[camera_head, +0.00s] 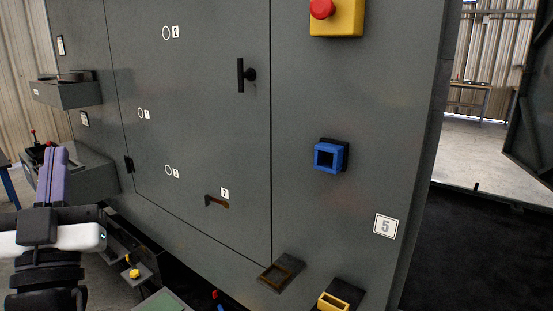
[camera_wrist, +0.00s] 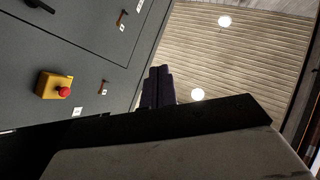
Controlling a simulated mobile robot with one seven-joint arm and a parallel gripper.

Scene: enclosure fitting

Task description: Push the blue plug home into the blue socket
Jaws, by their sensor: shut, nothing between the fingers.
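The blue socket (camera_head: 343,157) is a square block with a dark square opening, mounted on the right part of the grey cabinet front. I cannot make out a blue plug in either view. My gripper (camera_head: 54,152) is at the far left in the head view, well away from the socket, with its purple fingers pointing up. In the wrist view its dark purple fingers (camera_wrist: 157,87) are together with nothing between them.
The grey cabinet (camera_head: 200,100) has a black handle (camera_head: 241,75) and a yellow box with a red button (camera_head: 347,20). A brown-rimmed holder (camera_head: 291,266) and a yellow socket (camera_head: 325,302) sit low. Grey shelf boxes (camera_head: 92,176) jut out near my gripper.

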